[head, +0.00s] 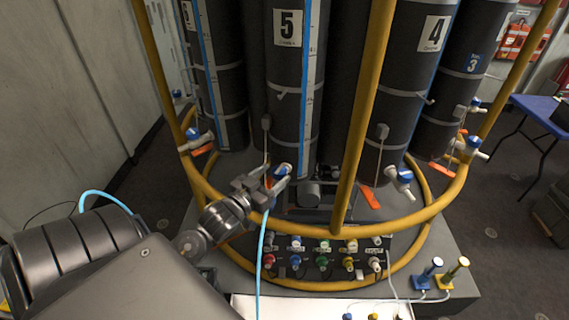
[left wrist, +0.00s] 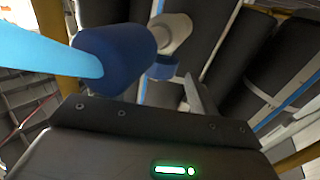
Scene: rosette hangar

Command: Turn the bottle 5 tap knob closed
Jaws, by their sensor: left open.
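The bottle 5 (head: 285,85) is a tall dark cylinder with a "5" label, standing at the centre back in the head view. Its tap knob (head: 282,169) is blue and low on its front, partly hidden by my gripper. My left gripper (head: 268,186) is open, with its fingers right at the tap; I cannot tell if they touch the knob. In the left wrist view, a large blue cylindrical part (left wrist: 115,55) and a smaller blue piece (left wrist: 163,68) show on a whitish tap body (left wrist: 176,32), close before one grey finger. My right gripper is not in view.
A yellow ring rail (head: 352,225) with upright posts surrounds the bottles. A light blue hose (head: 260,260) hangs below my gripper. The bottle 4 tap (head: 401,177) is to the right. A panel of coloured knobs (head: 323,258) is below. A blue table (head: 545,115) stands far right.

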